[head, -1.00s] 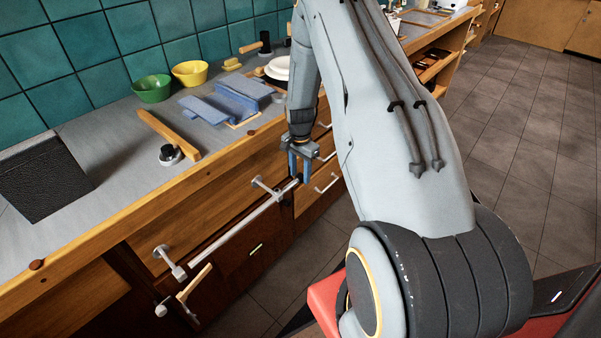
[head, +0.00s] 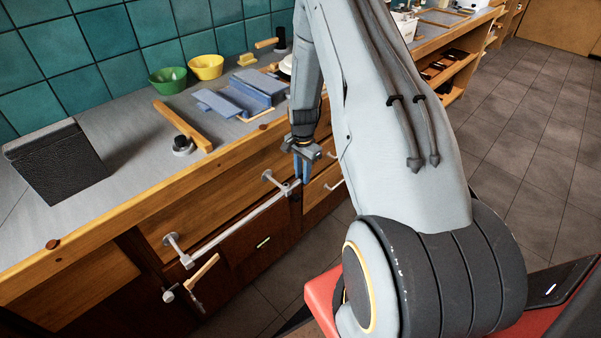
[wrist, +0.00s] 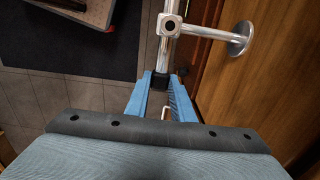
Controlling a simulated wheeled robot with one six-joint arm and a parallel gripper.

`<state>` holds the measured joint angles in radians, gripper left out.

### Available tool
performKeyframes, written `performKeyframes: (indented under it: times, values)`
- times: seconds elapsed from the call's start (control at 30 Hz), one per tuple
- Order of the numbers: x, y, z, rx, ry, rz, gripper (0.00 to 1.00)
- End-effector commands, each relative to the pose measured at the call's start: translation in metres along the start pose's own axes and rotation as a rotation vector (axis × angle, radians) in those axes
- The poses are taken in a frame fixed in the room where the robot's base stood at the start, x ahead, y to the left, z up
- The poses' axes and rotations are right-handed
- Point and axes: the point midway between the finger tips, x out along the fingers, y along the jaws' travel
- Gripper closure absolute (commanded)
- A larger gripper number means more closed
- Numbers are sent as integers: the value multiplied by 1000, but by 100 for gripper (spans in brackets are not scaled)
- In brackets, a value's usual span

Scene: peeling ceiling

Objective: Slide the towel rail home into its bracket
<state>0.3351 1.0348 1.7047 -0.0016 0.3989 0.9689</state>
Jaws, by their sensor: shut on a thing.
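The towel rail (head: 235,228) is a pale metal bar running level along the cabinet front. Its near end has a dark cap (wrist: 160,81) in the wrist view. My gripper (head: 301,178) is shut on that end, with blue fingers either side of it in the wrist view (wrist: 161,88). The right bracket (head: 268,177) is a wall post with a round flange, also in the wrist view (wrist: 239,38); the rail passes its collar just ahead of my fingers. The left bracket (head: 172,241) meets the rail's far end; how deeply the rail sits there cannot be told.
The wooden counter edge (head: 120,222) runs above the rail. A wooden-handled item (head: 204,271) and a pale knob (head: 169,295) sit below the left bracket. A drawer handle (head: 334,185) is right of my gripper. Open floor (head: 540,150) lies to the right.

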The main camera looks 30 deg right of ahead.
Motion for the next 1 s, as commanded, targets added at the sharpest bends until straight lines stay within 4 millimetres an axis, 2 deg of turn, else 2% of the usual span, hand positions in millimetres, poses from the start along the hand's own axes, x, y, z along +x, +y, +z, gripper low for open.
performKeyframes:
  times: [0.07,0.1,0.2,0.57,0.67,1.0]
  values:
    - [0,0,4,-1,-4,3,100]
    - [0,-1,4,-1,-4,3,77]
    - [0,0,4,-1,-4,3,60]
    - [-2,0,1,2,-2,2,59]
    - [-10,0,1,1,-2,1,59]
    - [-56,-1,2,0,-2,1,59]
